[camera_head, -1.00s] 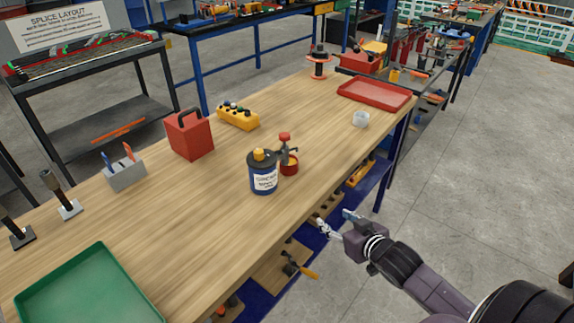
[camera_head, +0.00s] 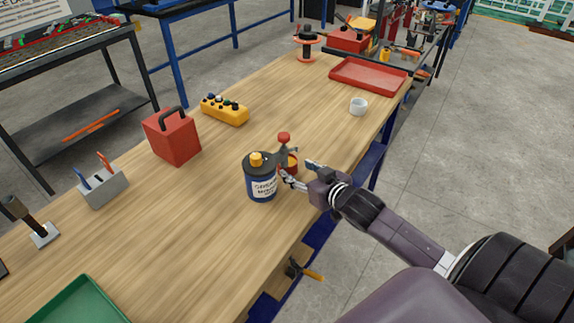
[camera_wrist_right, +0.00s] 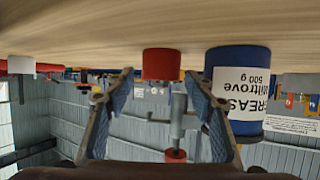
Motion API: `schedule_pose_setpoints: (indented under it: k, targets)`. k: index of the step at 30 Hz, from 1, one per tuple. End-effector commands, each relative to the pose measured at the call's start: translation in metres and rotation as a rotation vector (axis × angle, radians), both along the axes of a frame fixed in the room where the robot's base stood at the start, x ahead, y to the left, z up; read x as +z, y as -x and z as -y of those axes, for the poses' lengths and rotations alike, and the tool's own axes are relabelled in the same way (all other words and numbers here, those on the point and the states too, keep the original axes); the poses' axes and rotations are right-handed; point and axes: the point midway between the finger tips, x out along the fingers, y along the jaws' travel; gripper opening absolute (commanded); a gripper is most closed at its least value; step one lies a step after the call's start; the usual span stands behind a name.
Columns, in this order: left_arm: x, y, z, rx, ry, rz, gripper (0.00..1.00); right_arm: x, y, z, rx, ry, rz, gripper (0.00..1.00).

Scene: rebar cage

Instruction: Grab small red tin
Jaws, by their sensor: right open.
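The small red tin (camera_head: 291,160) stands on the wooden bench, right beside the blue grease can (camera_head: 262,182) with a yellow cap. A grey metal piece with a red knob (camera_head: 284,138) rises at the tin; I cannot tell if it touches it. My right gripper (camera_head: 298,170) is open, its fingertips close to the tin on the bench's right side. In the right wrist view, which is upside down, the red tin (camera_wrist_right: 161,63) shows between the two open fingers (camera_wrist_right: 158,76), and the grease can (camera_wrist_right: 238,80) is close beside the right-hand finger. My left gripper is not in view.
The bench (camera_head: 215,215) is clear left of the can. A red box (camera_head: 171,137), a yellow button box (camera_head: 224,109), a white cup (camera_head: 358,106) and a red tray (camera_head: 368,76) stand farther off. A green tray (camera_head: 75,305) is at the near left.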

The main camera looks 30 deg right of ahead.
Motion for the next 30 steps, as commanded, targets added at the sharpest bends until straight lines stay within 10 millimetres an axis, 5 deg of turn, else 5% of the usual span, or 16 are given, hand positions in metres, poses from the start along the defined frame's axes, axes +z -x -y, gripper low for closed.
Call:
schedule_pose_setpoints:
  k: [5,14,27,30]
  targets:
    - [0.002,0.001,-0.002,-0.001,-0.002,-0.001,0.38,-0.004,-0.012,0.0,0.001,0.0,0.001,0.5]
    - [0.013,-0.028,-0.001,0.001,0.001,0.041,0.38,-0.014,-0.045,0.001,0.0,0.0,0.001,0.5]
    - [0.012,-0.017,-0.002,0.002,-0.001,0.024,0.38,-0.023,-0.06,0.001,0.001,0.0,0.0,0.5]
    - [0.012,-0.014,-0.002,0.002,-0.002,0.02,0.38,-0.023,-0.06,0.001,0.001,0.0,0.0,0.39]
